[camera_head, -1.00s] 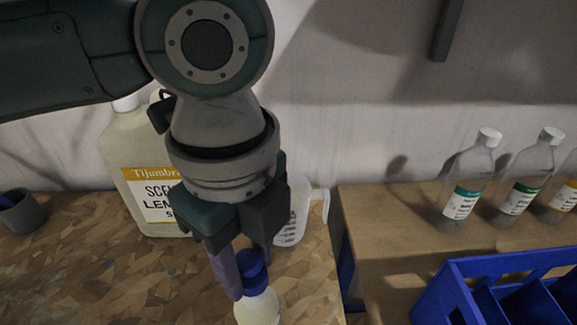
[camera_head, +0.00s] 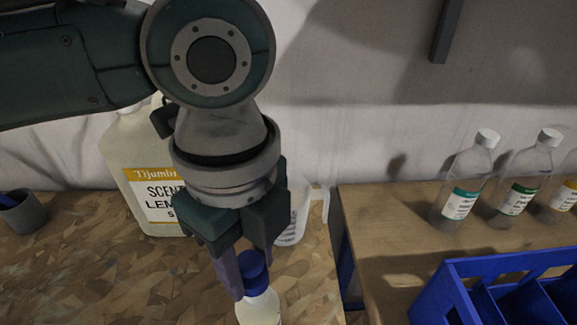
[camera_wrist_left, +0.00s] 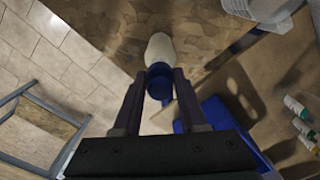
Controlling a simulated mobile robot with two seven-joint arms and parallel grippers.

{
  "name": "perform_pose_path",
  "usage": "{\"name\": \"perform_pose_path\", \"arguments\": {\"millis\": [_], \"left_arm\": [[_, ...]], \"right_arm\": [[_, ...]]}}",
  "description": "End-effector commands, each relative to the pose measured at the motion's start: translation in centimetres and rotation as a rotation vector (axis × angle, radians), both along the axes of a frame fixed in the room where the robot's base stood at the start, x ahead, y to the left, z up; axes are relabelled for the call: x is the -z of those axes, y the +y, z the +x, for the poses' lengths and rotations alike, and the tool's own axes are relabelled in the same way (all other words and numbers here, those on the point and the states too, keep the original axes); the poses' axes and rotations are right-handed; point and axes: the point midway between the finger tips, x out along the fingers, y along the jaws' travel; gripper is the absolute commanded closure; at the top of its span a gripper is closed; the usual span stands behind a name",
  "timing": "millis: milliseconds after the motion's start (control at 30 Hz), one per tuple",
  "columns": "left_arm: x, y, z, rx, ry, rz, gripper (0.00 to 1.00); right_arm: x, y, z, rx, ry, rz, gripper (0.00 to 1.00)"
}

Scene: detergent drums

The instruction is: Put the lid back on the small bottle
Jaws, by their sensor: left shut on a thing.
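The small bottle (camera_head: 259,310) is pale cream and stands near the front of the mottled worktop, cut off by the lower picture edge. The blue lid (camera_head: 254,270) is right at the bottle's top; I cannot tell whether it is seated or screwed down. My left gripper (camera_head: 246,277) points down and is shut on the lid, one finger on each side. In the left wrist view the lid (camera_wrist_left: 160,84) sits between the fingers, in line with the white bottle (camera_wrist_left: 159,48). My right gripper is not in view.
A large jug (camera_head: 145,185) with a yellow label and a white measuring jug (camera_head: 292,215) stand behind my gripper. A grey cup (camera_head: 22,212) is far left. On the right-hand table are clear bottles (camera_head: 466,180) and a blue crate (camera_head: 432,305). A gap separates the tables.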

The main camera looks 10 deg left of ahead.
Motion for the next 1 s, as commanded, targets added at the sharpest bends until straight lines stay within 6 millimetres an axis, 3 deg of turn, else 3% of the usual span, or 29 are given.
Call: {"name": "perform_pose_path", "arguments": {"millis": [1000], "left_arm": [[-0.03, 0.02, 0.03, 0.0, 0.0, 0.0, 1.0]], "right_arm": [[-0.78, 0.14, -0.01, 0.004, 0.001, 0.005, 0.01]]}}
